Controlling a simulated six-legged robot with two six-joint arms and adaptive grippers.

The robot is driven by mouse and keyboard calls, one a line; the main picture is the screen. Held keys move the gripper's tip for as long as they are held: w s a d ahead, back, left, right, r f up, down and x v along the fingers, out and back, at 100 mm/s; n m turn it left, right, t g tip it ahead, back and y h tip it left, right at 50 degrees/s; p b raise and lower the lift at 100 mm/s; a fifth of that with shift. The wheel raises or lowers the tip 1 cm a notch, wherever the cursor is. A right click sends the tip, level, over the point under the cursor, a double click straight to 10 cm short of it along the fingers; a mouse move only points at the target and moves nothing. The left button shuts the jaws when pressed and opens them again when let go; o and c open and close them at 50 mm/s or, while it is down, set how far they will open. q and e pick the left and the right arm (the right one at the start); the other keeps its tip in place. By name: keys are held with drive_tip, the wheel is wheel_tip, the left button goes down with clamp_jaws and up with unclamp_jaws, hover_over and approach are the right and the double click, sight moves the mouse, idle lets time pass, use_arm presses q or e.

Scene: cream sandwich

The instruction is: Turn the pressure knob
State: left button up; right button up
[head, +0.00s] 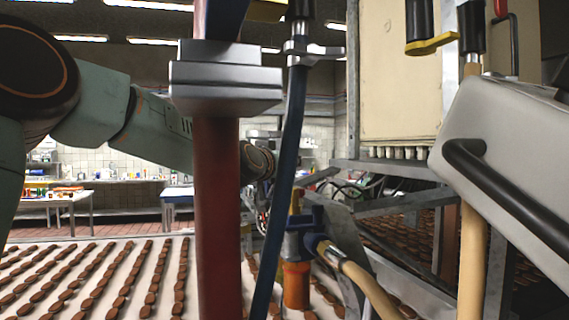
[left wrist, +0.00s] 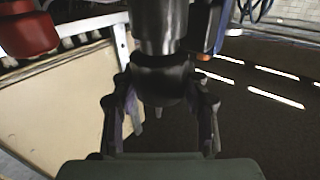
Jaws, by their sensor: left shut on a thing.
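The pressure knob seems to be the dark round part (left wrist: 160,78) below a shiny metal collar in the left wrist view. My left gripper (left wrist: 163,120) has its two fingers on either side of this part and is shut on it. In the head view my left arm reaches in from the left and passes behind a thick red pipe. Its wrist shows between the red pipe and a dark blue hose, but the fingertips and the knob cannot be made out there. My right gripper is in neither view.
The red pipe (head: 217,210) and blue hose (head: 283,190) stand in front of my left arm. A blue and orange valve fitting (head: 297,250) sits below. A grey lid with a black handle (head: 510,170) fills the right. Rows of brown biscuits lie on a pale conveyor (head: 60,295).

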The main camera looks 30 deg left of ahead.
use_arm(q)
drive_tip(key=o, duration=1.2)
wheel_tip(320, 180, up, 8)
drive_tip(key=shift+s+d, duration=0.1)
drive_tip(key=shift+r, duration=1)
